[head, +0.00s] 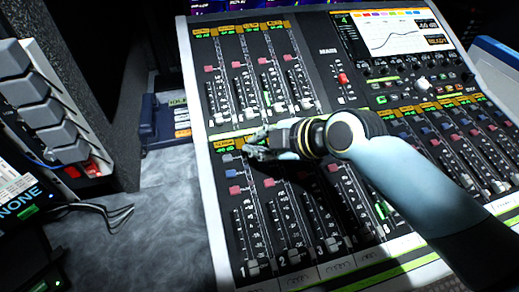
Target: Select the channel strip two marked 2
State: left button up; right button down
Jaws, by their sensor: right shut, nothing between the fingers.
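The mixing console (206,120) has a lower bank of fader strips, with strip numbers at the bottom. Channel strip two (286,225) is second from the left; its fader cap (294,256) is near the bottom and a red button (269,182) sits above its fader. My right gripper (247,149) reaches in from the right, its fingers shut and empty over the top of strips one and two. It hides the upper buttons and part of the label of strip two. I cannot tell whether its fingertips touch the panel. My left gripper is not in view.
Strip one (247,230) lies to the left, with a grey-blue button near the fingertips. The console screen (405,32) is at the upper right; a small display beside it shows 4. Grey switches (40,115) and black equipment stand at the left. My right arm covers several right-hand strips.

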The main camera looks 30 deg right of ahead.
jog(key=shift+f, duration=0.3)
dwell(0.5)
jog(key=shift+r+p, duration=0.55)
jog(key=shift+r, duration=0.25)
jog(key=r+p, duration=0.4)
jog(key=r, duration=0.1)
jog(key=shift+s+a+p, duration=0.1)
jog(key=shift+s+p, duration=0.2)
jog(key=shift+s, duration=0.1)
dwell(0.4)
